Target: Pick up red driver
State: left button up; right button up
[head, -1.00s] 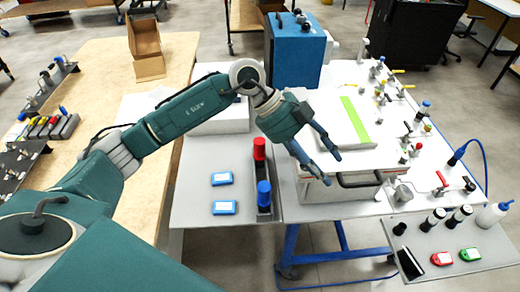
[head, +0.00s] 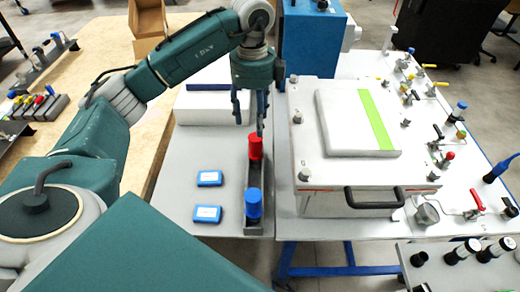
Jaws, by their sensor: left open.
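The red driver (head: 255,148) stands upright in a dark narrow holder (head: 262,178) on the grey table. A blue driver (head: 253,203) stands in the same holder, nearer to me. My left gripper (head: 249,115) points down, open and empty, just behind and above the red driver's top in the head view. One fingertip appears close to the red top; I cannot tell whether it touches. The lower part of the red driver is hidden in the holder. My right gripper is out of view.
Two blue boxes (head: 209,178) lie left of the holder. A white case with a black handle (head: 374,198) stands close on the right.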

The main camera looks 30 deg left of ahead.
aim_at(256, 145)
pick_arm(q)
jog(key=f, duration=0.3)
jog(key=f+p, duration=0.1)
jog(key=f, duration=0.1)
jog(key=shift+w+f, duration=0.1)
jog(key=shift+w, duration=0.15)
jog(key=shift+s+f, duration=0.1)
jog(key=shift+f, duration=0.4)
notch_tip(256, 145, down, 5)
jog(key=shift+r+p, duration=0.2)
jog(key=shift+p, duration=0.9)
jog(key=shift+f, duration=0.25)
grip_shut()
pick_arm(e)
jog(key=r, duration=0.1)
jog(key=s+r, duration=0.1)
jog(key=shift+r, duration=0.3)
